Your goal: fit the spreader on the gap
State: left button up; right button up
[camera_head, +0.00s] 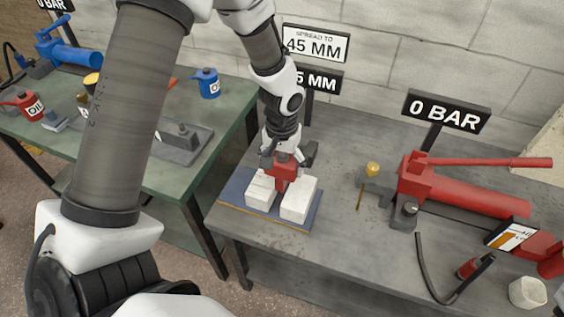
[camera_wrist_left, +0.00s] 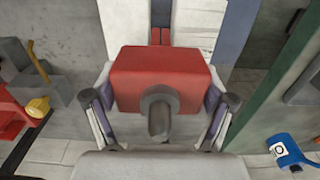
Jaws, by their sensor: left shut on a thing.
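My left gripper (camera_head: 283,163) is shut on the red spreader (camera_head: 286,170), above two white blocks. In the left wrist view the red spreader body (camera_wrist_left: 160,78) sits between the fingers of the left gripper (camera_wrist_left: 160,108), with a dark round stub facing the camera. The spreader's narrow red jaws (camera_wrist_left: 160,36) point at the gap between the left white block (camera_head: 261,192) and the right white block (camera_head: 299,200). The jaw tips are at or in the gap; how deep, I cannot tell. The blocks stand on a blue mat (camera_head: 235,189). My right gripper is not seen.
A red hand pump (camera_head: 465,195) with a lever stands right on the grey bench (camera_head: 345,230), with a "0 BAR" sign (camera_head: 445,115) behind. A yellow-capped fitting (camera_head: 372,169) is nearer the blocks. A black hose (camera_head: 432,275) lies in front. A green bench (camera_head: 165,175) stands left.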

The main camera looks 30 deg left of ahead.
aim_at(282, 179)
pick_arm(q)
jog(key=shift+f+b, duration=2.05)
jog(key=shift+f, duration=1)
jog(key=o, duration=1.7)
jog(key=shift+r, duration=0.1)
notch_tip(282, 179, up, 12)
jog(key=shift+s, duration=0.1)
